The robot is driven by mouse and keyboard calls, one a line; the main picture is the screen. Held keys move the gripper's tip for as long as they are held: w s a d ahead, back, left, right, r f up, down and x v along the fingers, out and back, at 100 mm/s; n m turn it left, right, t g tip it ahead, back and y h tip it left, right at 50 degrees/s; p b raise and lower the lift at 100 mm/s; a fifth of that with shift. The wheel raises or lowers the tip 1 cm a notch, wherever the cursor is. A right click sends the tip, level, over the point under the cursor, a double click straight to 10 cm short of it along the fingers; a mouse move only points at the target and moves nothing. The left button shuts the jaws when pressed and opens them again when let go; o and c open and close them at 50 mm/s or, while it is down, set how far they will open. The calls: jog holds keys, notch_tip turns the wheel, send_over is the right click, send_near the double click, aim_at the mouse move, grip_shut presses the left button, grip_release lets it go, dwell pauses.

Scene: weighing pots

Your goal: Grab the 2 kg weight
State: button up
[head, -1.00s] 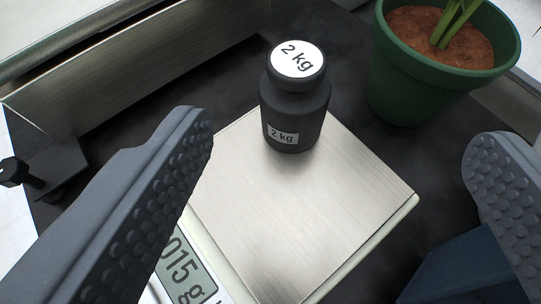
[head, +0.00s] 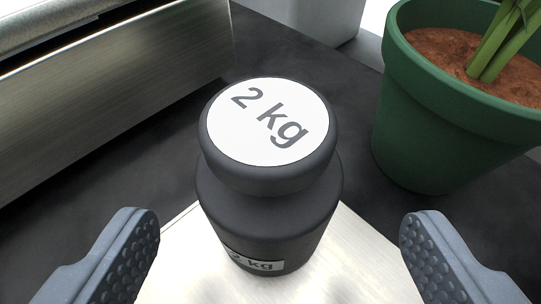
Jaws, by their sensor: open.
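The 2 kg weight (head: 262,205) is a dark grey, bottle-shaped weight with a white "2 kg" disc on top and a "2 kg" label low on its side. It stands upright on the metal plate of the scale (head: 345,262). My gripper (head: 280,252) is open, with one grey studded finger to the left of the weight and one to the right. Clear gaps show between both fingers and the weight. The scale's display is out of view.
A green pot (head: 428,140) with soil and a plant stem stands at the right, behind my right finger. A long brushed-metal box (head: 120,90) lies at the back left. The dark surface (head: 320,70) between them is bare.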

jog(key=shift+a+b+x, duration=0.2)
jog(key=shift+b+x, duration=0.75)
jog(key=shift+x, duration=1.8)
jog(key=shift+w+r, duration=0.1)
jog(key=shift+r, duration=0.05)
